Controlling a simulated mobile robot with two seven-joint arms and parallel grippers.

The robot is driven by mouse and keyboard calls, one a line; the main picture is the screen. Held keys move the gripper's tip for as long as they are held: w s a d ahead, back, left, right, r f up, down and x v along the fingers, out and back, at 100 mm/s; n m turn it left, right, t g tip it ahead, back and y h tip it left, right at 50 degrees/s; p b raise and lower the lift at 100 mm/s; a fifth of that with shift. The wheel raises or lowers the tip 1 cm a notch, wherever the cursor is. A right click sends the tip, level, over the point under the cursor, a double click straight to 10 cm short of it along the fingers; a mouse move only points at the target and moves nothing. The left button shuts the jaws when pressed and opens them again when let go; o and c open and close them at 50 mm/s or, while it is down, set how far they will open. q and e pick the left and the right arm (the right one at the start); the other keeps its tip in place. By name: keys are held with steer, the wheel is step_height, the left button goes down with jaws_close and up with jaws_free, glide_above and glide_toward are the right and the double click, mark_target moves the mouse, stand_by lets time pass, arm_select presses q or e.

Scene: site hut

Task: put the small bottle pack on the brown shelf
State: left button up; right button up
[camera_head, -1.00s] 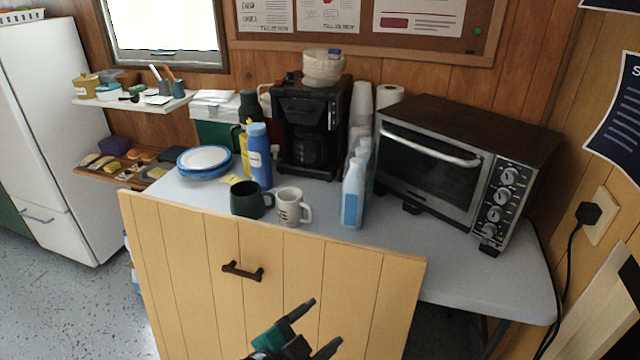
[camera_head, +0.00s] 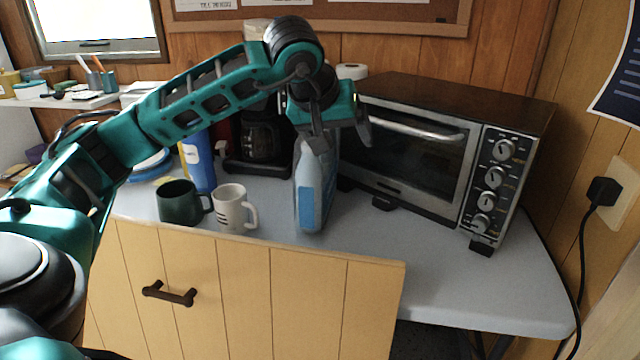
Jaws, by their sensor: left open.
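The small bottle pack (camera_head: 309,200), pale with blue labels, stands upright on the grey table in front of the toaster oven. My left gripper (camera_head: 342,138) is open with its fingers pointing down at the top of the pack. The fingers hide the bottle tops, and I cannot tell whether they touch them. The brown shelf (camera_head: 6,183) shows only as a sliver at the left edge, below the white shelf; my left arm hides most of it. My right gripper is not in view.
A green mug (camera_head: 178,203) and a white mug (camera_head: 230,210) stand left of the pack. A blue bottle (camera_head: 198,165) and a coffee maker (camera_head: 256,150) are behind them. The toaster oven (camera_head: 425,160) is close on the right. A wooden panel with a handle (camera_head: 250,300) rises in front of the table (camera_head: 440,275).

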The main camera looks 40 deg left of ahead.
arm_select(q)
steer(key=a+r+y, duration=0.3)
steer(key=a, duration=0.4)
steer(key=b+x, duration=0.2)
steer(key=x, duration=0.4)
steer(key=shift+d+f, duration=0.1)
steer(key=b+x, duration=0.1)
steer(key=x, duration=0.4)
steer(key=shift+s+a+b, duration=0.1)
steer(key=shift+a+b, duration=0.15)
steer(key=shift+b, duration=0.1)
steer(key=shift+w+a+f, duration=0.15)
steer(key=shift+w+a, duration=0.05)
steer(key=shift+w, duration=0.1)
jaws_close()
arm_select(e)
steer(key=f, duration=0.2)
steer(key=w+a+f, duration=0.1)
arm_select(q)
steer(key=shift+r, duration=0.3)
